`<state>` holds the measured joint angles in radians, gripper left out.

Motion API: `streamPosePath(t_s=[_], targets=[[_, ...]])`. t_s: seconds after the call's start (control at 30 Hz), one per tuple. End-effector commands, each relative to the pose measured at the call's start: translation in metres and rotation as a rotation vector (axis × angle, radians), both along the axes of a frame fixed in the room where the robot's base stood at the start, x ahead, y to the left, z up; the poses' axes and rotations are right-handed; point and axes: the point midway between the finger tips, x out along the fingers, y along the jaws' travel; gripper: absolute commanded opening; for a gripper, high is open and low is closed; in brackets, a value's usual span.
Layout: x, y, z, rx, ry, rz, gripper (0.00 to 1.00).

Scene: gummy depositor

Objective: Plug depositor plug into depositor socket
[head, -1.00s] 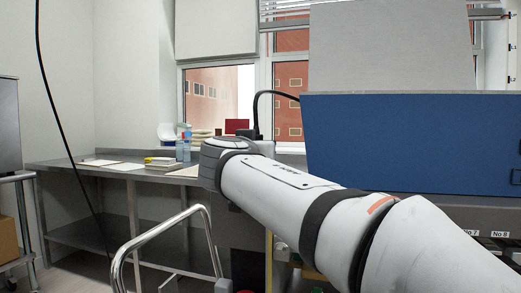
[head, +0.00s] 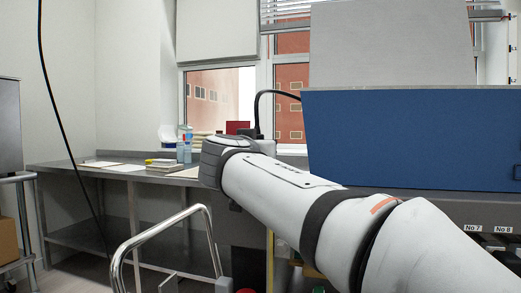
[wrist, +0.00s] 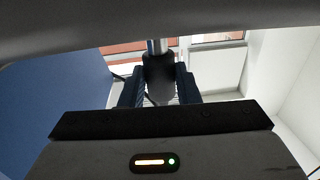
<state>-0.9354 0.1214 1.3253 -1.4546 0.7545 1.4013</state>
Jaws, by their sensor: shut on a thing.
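My gripper (wrist: 160,82) is shut on a black plug (wrist: 158,68) in the wrist view. Its two dark fingers press on the plug from either side, and a shiny metal end shows at the plug's top. In the head view my arm hides the gripper. A black cable (head: 275,92) rises behind my wrist and bends over to the blue machine body (head: 400,135). In the wrist view the machine body (wrist: 50,95) fills the left side. I cannot make out the depositor socket in either view.
A steel bench (head: 110,172) with bottles (head: 185,147) and stacked books stands along the back wall. A curved metal rail (head: 160,240) stands in front of it. A cart (head: 25,185) with a box is at the far left. A thin cable (head: 50,95) hangs nearby.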

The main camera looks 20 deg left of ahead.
Motion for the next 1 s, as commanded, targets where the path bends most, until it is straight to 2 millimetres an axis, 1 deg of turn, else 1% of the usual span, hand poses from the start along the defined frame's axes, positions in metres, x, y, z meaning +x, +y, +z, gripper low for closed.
streamPosePath(t_s=[0.87, 0.9, 1.0], targets=[[0.000, 0.000, -0.020, 0.000, 0.000, 0.000, 0.00], [0.000, 0.000, -0.019, 0.000, 0.000, 0.000, 0.30], [0.000, 0.000, -0.019, 0.000, 0.000, 0.000, 0.39]])
